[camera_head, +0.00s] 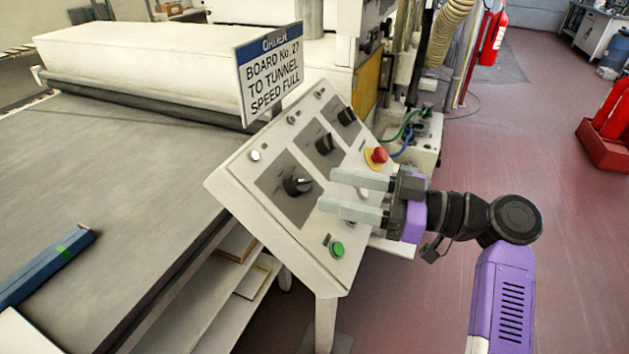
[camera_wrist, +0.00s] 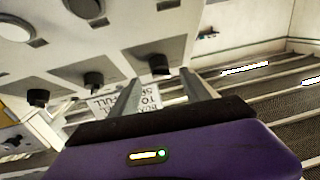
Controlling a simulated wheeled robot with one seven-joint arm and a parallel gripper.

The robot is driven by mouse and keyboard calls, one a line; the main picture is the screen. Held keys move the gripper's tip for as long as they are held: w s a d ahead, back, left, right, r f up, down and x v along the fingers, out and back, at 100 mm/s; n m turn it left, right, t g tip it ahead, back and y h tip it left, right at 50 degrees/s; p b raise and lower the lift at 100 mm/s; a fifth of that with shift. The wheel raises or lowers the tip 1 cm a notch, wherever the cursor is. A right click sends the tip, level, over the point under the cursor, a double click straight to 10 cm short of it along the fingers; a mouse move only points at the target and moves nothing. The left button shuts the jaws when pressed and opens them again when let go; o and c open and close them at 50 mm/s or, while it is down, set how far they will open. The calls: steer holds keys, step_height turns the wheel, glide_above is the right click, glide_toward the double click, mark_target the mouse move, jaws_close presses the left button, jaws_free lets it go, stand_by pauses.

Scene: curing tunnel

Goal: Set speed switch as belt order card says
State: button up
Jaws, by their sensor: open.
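The order card (camera_head: 270,76) stands behind the panel and reads "ORDER, BOARD No. 27 TO TUNNEL SPEED FULL". The tilted white control panel (camera_head: 235,172) carries three black rotary knobs in a row: a near knob (camera_head: 298,186), a middle knob (camera_head: 325,143) and a far knob (camera_head: 347,115). Labels by the knobs are too small to read, so I cannot tell which is the speed switch. My gripper (camera_head: 340,194) is open and empty, right of the near knob, its fingers over the panel's face. In the wrist view a black knob (camera_wrist: 153,62) shows near the fingers, apart from them.
A red mushroom button (camera_head: 379,155) and a green button (camera_head: 337,248) sit on the panel's right side. A wide grey belt (camera_head: 110,150) lies left, with a blue board (camera_head: 45,266) on it. Hoses and a cabinet stand behind. The red floor at right is mostly clear.

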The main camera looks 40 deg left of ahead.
mark_target(306, 183)
steer(key=shift+p+x, duration=0.45)
steer(key=shift+x, duration=2)
jaws_close()
